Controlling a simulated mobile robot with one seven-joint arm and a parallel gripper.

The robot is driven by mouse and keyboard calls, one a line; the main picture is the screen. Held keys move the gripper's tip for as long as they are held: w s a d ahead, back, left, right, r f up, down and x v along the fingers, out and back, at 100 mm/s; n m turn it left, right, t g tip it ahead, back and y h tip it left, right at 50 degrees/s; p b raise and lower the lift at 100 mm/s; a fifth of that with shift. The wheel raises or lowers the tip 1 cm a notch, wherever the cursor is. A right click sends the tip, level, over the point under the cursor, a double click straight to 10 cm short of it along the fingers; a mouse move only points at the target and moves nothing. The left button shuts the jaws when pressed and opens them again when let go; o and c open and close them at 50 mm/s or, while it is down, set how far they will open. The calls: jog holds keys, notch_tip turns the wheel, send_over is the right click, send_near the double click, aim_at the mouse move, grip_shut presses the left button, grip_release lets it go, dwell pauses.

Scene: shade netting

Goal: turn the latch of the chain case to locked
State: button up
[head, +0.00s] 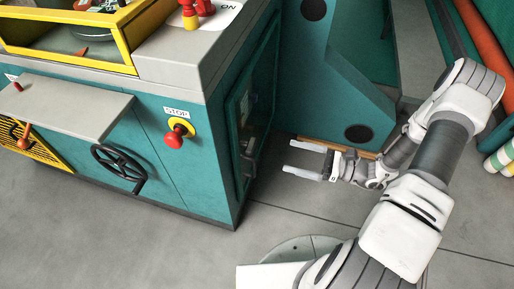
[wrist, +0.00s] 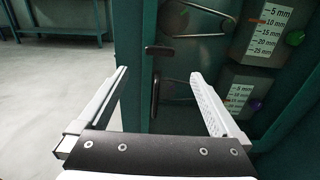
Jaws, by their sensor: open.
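The chain case (head: 258,105) is the dark recessed side of the teal machine in the head view. On it, a small metal handle or latch (head: 249,150) shows near the front edge. In the wrist view, a short dark lever (wrist: 160,51) lies about level on the teal edge, and an upright dark bar handle (wrist: 155,96) hangs below it. I cannot tell for sure which of the two is the latch. My gripper (head: 289,156) is open and empty, to the right of the case side, its fingers pointing at it. In the wrist view both pieces appear between the fingers.
The machine front has a red stop button (head: 174,137) and a black handwheel (head: 118,168). A teal panel (head: 345,85) stands behind my gripper. Scale plates (wrist: 265,35) show right in the wrist view. The floor (head: 290,210) in front is clear.

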aim_at(248, 145)
jog(key=b+x, duration=0.2)
jog(key=x, duration=1)
jog(key=shift+c, duration=0.2)
jog(key=c, duration=1.3)
jog(key=shift+o, duration=0.2)
